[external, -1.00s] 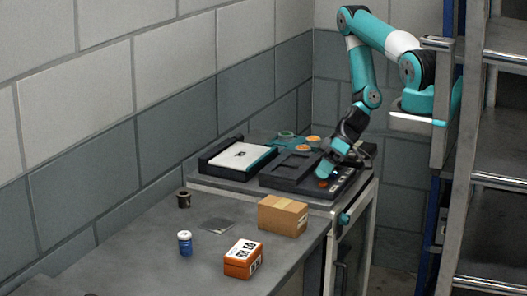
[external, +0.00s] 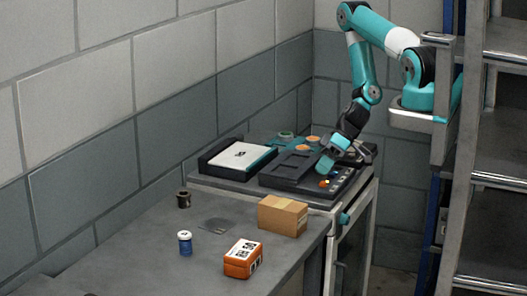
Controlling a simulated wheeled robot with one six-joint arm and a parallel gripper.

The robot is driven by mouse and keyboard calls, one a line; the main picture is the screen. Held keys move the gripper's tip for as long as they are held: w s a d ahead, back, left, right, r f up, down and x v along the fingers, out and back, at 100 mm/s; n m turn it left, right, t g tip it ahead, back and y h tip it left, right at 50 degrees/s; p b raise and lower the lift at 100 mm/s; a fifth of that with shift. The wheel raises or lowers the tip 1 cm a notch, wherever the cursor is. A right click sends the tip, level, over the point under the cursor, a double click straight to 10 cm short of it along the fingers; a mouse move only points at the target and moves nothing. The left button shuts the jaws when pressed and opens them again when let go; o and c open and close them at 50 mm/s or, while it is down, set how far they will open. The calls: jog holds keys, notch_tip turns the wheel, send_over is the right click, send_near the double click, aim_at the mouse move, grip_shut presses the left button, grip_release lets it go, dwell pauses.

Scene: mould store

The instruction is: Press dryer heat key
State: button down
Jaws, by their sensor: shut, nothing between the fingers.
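The dryer unit (external: 345,186) is a dark panel-topped device on the cabinet at the back right. On its top, near the front, are an orange key (external: 323,184), a small bright yellow spot (external: 328,181) and a small blue spot (external: 334,176). Which of these is the heat key cannot be read at this size. My gripper (external: 325,168) is shut and empty, with its teal fingers pointing down just above and behind the orange key. It appears apart from the key, though the gap is small.
A dark tray with a white plate (external: 240,155) stands left of the dryer. Nearer on the bench are a cardboard box (external: 282,215), an orange box (external: 243,259), a blue jar (external: 185,243) and a dark cup (external: 183,199). A metal shelf rack (external: 490,180) stands at the right.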

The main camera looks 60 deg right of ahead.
aim_at(323, 182)
jog(key=shift+r, duration=0.15)
notch_tip(323, 182, up, 6)
jog(key=p, duration=0.4)
dwell(0.3)
